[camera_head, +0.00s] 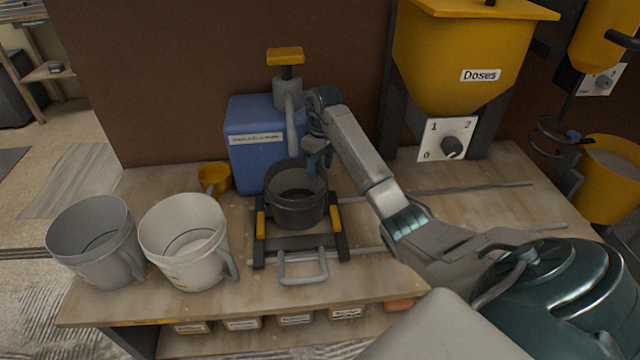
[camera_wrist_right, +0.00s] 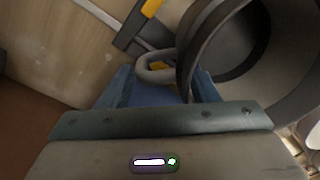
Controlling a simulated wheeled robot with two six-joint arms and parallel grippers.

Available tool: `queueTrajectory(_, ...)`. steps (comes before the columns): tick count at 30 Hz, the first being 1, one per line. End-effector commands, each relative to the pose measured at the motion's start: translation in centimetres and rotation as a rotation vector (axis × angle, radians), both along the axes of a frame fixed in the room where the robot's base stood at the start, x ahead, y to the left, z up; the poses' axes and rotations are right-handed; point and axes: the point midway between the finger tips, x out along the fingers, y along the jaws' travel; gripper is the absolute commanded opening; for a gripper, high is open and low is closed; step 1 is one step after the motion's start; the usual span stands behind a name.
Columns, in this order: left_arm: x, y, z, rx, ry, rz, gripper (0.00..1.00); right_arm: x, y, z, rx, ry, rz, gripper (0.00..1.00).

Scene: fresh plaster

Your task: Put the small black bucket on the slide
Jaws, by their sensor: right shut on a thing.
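The small black bucket (camera_head: 296,205) is upright, over the slide (camera_head: 299,241), a dark frame with yellow side pieces and a grey front handle. I cannot tell whether the bucket touches the slide. My right gripper (camera_head: 318,168) is at the bucket's back right rim, pointing down, shut on its handle. In the right wrist view the bucket (camera_wrist_right: 235,45) fills the upper right, and its loop handle lies between the blue fingers of the gripper (camera_wrist_right: 155,80). Part of the slide (camera_wrist_right: 137,25) shows beyond it. My left gripper is not in view.
A grey bucket (camera_head: 92,245) and a white bucket (camera_head: 185,245) stand left of the slide. A small yellow cup (camera_head: 214,178) and a blue tank (camera_head: 255,135) with a pump stand behind. A yellow hopper (camera_head: 450,60) with a dial is back right. Rails cross the bench.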

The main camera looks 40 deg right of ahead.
Motion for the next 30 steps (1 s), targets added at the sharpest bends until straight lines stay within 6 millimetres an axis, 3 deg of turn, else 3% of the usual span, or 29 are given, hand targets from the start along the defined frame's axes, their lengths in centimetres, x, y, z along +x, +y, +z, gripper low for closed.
queueTrajectory(7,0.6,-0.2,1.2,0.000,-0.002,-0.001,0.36,0.0,0.0,-0.9,0.000,0.000,0.000,0.16)
queueTrajectory(14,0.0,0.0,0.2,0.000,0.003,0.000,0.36,-0.1,0.0,-4.6,0.001,0.002,-0.001,0.16)
queueTrajectory(28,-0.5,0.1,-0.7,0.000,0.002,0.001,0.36,0.3,-0.2,-5.6,0.000,-0.001,0.000,0.16)
queueTrajectory(29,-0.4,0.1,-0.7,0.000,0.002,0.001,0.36,0.3,-0.2,-5.7,0.000,0.000,0.000,0.56)
queueTrajectory(30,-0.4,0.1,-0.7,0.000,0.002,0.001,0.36,0.3,-0.2,-5.6,-0.001,-0.001,0.000,0.64)
